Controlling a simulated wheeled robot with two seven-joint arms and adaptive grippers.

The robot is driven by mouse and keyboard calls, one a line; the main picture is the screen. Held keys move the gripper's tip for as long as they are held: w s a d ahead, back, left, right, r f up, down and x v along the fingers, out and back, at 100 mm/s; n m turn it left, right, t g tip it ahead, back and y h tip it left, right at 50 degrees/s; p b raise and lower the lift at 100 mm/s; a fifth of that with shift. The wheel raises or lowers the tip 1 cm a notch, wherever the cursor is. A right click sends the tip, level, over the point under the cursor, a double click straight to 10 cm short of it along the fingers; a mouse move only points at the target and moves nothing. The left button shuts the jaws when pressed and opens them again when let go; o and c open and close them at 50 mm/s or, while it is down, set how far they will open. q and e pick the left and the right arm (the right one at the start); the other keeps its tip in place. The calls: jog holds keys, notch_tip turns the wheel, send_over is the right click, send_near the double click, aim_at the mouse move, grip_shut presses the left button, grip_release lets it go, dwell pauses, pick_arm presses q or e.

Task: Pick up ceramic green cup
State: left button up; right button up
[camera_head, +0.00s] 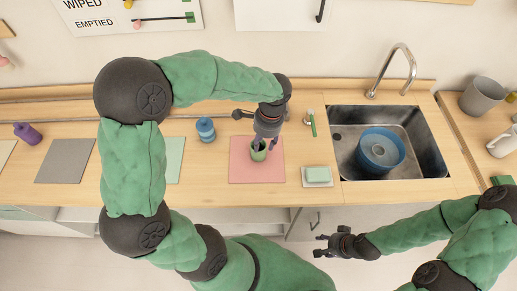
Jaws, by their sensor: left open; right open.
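The green cup (258,155) stands on a pink mat (241,172) on the wooden counter. It is small in the picture, and its upper part is partly covered by my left gripper (260,144). My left gripper is open and points down at the cup's rim from above. I cannot tell whether the fingers touch the cup. My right gripper (319,246) is open and empty, in front of the counter's front edge and below the sink.
A steel sink (437,150) with a blue basin (396,167) lies to the right. A green sponge (318,174) on a white dish and a green-handled brush (312,124) are near the mat. A blue container (206,130) and a purple bottle (27,132) stand left.

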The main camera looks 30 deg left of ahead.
aim_at(260, 156)
pick_arm(q)
jog(key=f, duration=0.2)
jog(key=f+b, duration=0.1)
jog(key=f, duration=0.2)
jog(key=a+f+b, duration=0.1)
jog(key=f, duration=0.1)
jog(key=shift+f, duration=0.25)
jog(key=shift+s, duration=0.1)
grip_shut()
